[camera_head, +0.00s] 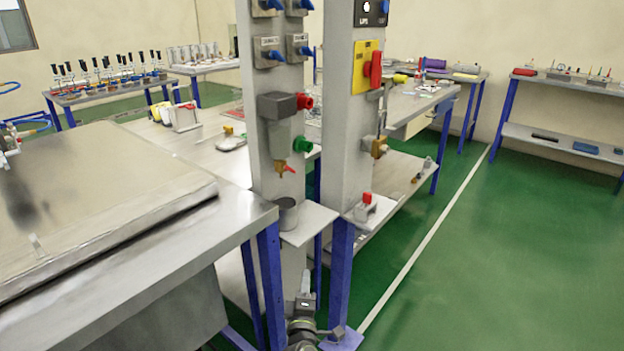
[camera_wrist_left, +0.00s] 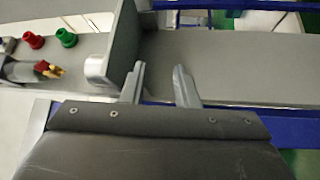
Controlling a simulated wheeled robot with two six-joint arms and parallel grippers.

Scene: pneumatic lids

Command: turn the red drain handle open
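The red drain handle (camera_head: 289,169) is a small red lever on a brass drain valve (camera_head: 280,169), low on the front grey post, above a grey cup. In the left wrist view the brass valve (camera_wrist_left: 54,72) shows at the far left, with a small red part on it. My left gripper (camera_head: 304,282) is low in front of the post, below the cup and its bracket, well apart from the handle. In the left wrist view my left gripper (camera_wrist_left: 160,83) has its fingers apart with nothing between them. My right gripper is not in view.
A red knob (camera_head: 304,102) and a green knob (camera_head: 302,145) sit above the drain valve. The grey cup (camera_head: 287,214) and a flat bracket (camera_head: 309,222) lie between my gripper and the valve. A metal bench (camera_head: 235,208) stands at left; open green floor is at right.

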